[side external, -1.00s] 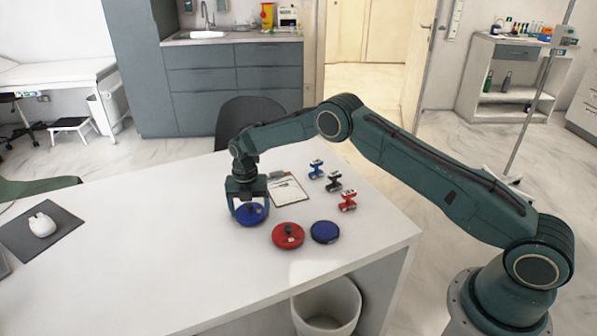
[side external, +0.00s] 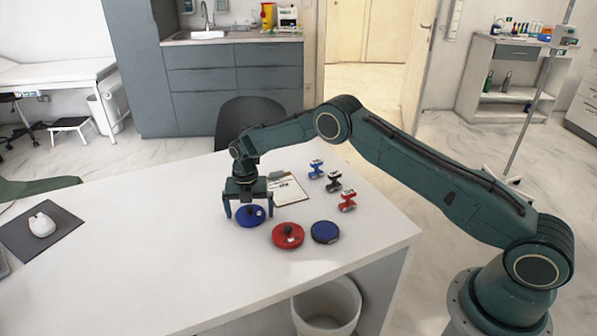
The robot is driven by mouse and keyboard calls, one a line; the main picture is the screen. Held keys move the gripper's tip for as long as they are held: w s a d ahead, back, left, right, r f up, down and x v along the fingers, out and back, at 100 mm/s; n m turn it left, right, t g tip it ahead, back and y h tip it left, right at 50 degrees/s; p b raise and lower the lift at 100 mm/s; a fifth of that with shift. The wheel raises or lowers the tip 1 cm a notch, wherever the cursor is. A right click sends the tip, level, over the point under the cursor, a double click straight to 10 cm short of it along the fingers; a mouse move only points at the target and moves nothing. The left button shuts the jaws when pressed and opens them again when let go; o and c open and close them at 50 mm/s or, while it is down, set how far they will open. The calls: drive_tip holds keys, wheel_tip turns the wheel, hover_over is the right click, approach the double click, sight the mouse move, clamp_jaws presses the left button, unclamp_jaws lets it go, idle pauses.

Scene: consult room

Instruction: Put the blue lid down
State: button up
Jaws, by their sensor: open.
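The blue lid (side external: 250,217) with a dark knob lies on the white table, left of the red lid (side external: 288,236). My gripper (side external: 248,214) is above the blue lid with its fingers spread wide, one on each side of it. The fingers look apart from the lid's rim. The red lid has a dark knob and a small white label. A dark round piece with a blue top (side external: 325,232) sits to its right.
A clipboard (side external: 287,190) lies behind the lids. Blue (side external: 317,170), dark (side external: 334,182) and red (side external: 348,200) small pieces stand in a row to the right. A mouse (side external: 42,225) lies on a dark mat at far left. The table's front left is clear.

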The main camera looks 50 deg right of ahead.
wheel_tip(320, 180, up, 12)
idle(0.6)
drive_tip(key=shift+r, duration=0.1)
idle(0.4)
wheel_tip(320, 180, up, 15)
drive_tip(key=m+t, duration=0.1)
drive_tip(key=m, duration=0.6)
hover_over(250, 209)
drive_tip(key=s+d, duration=0.1)
drive_tip(key=s, duration=0.6)
drive_tip(key=s+d+r+m+t, duration=0.2)
drive_tip(key=s+r+m, duration=0.5)
drive_tip(key=s, duration=0.4)
drive_tip(key=s+m+t, duration=0.2)
drive_tip(key=s+m, duration=1.1)
drive_tip(key=s, duration=1.3)
drive_tip(key=shift+s+d+t, duration=0.2)
drive_tip(key=shift+d+t, duration=0.1)
drive_tip(key=shift+d, duration=0.1)
